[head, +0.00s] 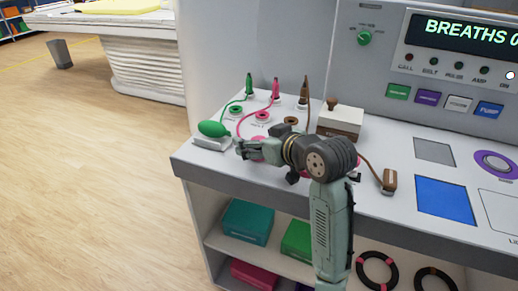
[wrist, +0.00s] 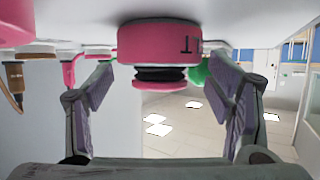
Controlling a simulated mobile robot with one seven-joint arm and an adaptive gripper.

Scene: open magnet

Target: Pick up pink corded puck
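The pink corded puck (wrist: 158,40), with a black ridged knob and dark lettering on its side, is centred in the upside-down wrist view. A pink patch of it (head: 258,139) shows in the head view, mostly hidden behind my gripper. My gripper (head: 243,148) is low over the counter's left front. In the wrist view my gripper (wrist: 157,78) is open, with one finger on each side of the puck and a gap on both sides. I cannot tell how far the fingertips reach along it. A pink plug with a cord (head: 276,90) stands behind.
A green bulb (head: 213,129) on a white stand is just left of my gripper. Green and brown plugs (head: 304,92) stand at the back. A white box with a brown knob (head: 340,121) and a brown corded piece (head: 389,181) are to the right. The counter's front edge is close.

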